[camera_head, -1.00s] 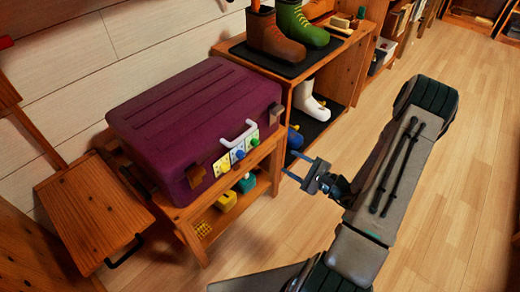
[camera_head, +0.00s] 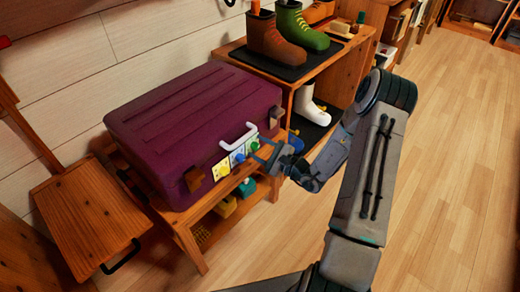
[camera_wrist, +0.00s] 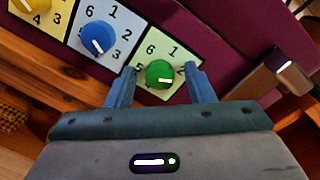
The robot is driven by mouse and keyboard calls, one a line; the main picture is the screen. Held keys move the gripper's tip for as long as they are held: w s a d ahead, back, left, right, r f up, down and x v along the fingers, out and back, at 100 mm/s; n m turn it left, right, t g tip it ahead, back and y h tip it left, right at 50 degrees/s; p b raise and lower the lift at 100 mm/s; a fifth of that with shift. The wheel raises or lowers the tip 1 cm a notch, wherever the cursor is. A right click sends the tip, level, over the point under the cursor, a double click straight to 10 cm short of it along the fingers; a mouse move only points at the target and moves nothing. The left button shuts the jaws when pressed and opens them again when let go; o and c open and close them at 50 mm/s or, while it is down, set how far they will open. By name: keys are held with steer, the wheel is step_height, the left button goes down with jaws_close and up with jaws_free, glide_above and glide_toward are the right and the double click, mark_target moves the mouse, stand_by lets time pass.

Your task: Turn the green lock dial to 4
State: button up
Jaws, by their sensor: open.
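The green lock dial (camera_wrist: 160,74) sits on a pale green panel at the right end of a row of dials on the purple suitcase. It also shows small in the head view (camera_head: 254,145). My gripper (camera_wrist: 160,70) is open, with one finger on each side of the green dial; I cannot tell if they touch it. In the head view my gripper (camera_head: 258,150) is at the suitcase front. The dial's white mark points to the lower right.
A blue dial (camera_wrist: 98,39) and a yellow dial (camera_wrist: 32,5) are to the left of the green one. The suitcase (camera_head: 190,115) rests on a wooden rack, with a white handle (camera_head: 238,137) above the dials. A shoe shelf (camera_head: 345,75) stands behind. The floor at right is clear.

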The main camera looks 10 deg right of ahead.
steer(key=c, duration=1)
steer(key=shift+m+p, duration=0.35)
steer(key=shift+m, duration=0.05)
